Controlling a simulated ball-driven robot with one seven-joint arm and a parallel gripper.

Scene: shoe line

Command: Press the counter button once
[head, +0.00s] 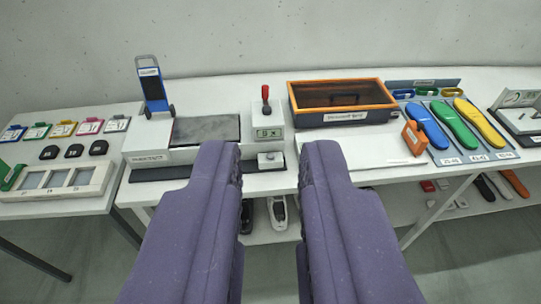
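A pale counter box (268,119) with a small greenish display (268,133) stands on the middle of the white table. A red-topped upright handle (265,93) rises from its top. In front of it is a small light grey block (271,158) on a dark strip, which may be the button; I cannot tell for sure. My gripper (272,160) has two purple fingers, wide apart and empty. In the picture, the counter box and grey block show between the fingertips, with the counter box farther off. The fingers hide part of the table's front edge.
A white scale-like unit with a dark plate (206,129) stands left of the counter. An orange-rimmed case (342,99) stands right of it. Coloured insoles (463,122) lie farther right. Shoes (278,212) sit on the lower shelf.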

